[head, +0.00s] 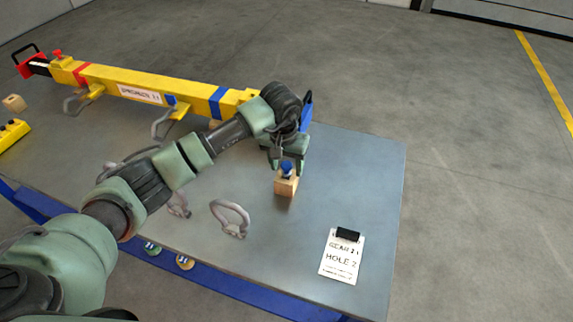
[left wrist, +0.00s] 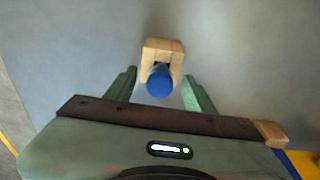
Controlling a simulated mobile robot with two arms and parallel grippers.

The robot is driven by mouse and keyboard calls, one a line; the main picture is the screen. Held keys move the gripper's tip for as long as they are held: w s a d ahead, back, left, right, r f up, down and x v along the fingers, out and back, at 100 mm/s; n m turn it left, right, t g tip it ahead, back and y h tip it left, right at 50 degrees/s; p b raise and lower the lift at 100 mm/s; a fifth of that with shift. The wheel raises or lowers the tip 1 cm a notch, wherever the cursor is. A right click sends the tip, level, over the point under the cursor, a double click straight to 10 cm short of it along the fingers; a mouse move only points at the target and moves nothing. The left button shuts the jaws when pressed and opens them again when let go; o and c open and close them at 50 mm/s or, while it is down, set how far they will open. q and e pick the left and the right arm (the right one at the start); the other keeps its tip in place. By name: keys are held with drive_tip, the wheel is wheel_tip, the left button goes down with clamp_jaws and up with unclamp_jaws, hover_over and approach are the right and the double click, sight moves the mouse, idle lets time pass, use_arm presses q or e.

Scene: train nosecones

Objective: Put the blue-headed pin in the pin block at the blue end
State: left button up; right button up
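The blue-headed pin (head: 287,167) sits at a small wooden pin block (head: 286,187) on the grey table, right of and nearer than the blue-banded end of the yellow bar (head: 150,85). In the left wrist view its round blue head (left wrist: 160,83) stands at the notched side of the block (left wrist: 163,47). My left gripper (head: 286,157) is over the block with its fingers down. In the left wrist view the gripper (left wrist: 160,92) is open, one finger on each side of the blue head, with gaps. The pin's shank is hidden. My right gripper is not in view.
Another wooden block (head: 14,103) lies at the far left, near the red end. Loose grey shackles (head: 231,216) lie on the table (head: 372,180). The table's right side is clear.

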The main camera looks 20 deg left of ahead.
use_arm(q)
drive_tip(key=shift+r, duration=0.5)
wheel_tip(320, 180, up, 11)
drive_tip(key=s+b, duration=0.2)
drive_tip(key=b, duration=0.1)
drive_tip(key=shift+a+r, duration=0.1)
